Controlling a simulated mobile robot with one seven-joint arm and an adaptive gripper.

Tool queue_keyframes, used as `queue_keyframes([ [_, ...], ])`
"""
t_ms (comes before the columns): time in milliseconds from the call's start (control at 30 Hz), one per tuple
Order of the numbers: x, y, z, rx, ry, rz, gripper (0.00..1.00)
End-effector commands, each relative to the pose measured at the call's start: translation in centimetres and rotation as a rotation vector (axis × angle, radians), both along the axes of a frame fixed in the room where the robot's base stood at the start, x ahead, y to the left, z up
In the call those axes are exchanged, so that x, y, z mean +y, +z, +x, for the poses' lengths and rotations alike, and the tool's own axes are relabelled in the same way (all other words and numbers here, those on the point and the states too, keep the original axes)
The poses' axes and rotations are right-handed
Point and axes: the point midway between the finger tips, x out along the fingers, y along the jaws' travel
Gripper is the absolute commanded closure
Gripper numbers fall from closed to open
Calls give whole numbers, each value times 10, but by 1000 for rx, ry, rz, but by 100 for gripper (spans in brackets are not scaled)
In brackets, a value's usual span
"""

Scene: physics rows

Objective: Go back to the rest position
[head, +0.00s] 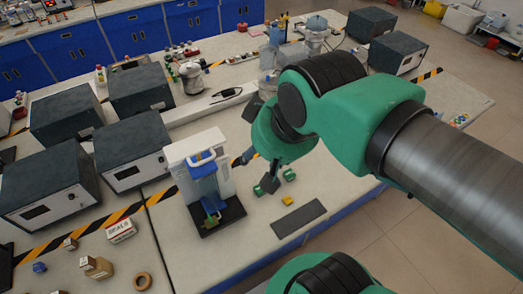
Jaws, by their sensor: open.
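My gripper (257,172) is at the end of my green and grey arm, above the white bench (350,190) in the head view. Its dark fingers are spread apart and point down towards the bench, with nothing seen between them. It hangs just right of a white stand (190,150) with a blue handle and a black base (222,222). My wrist hides part of the bench behind it.
Green blocks (289,175), a yellow block (287,200) and a dark flat strip (298,219) lie near the gripper. Several dark-topped instrument boxes (130,150) stand at left. A metal pot (192,78) and glassware (277,35) stand behind. Bare bench shows at right.

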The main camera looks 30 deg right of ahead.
Motion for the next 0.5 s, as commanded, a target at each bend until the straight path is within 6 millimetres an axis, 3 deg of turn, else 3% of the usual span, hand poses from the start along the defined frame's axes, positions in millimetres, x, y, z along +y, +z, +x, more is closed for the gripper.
queue_keyframes([
  [267,0,-1,0,0,0,0,53],
  [500,0,-18,0,0,0,0,53],
])
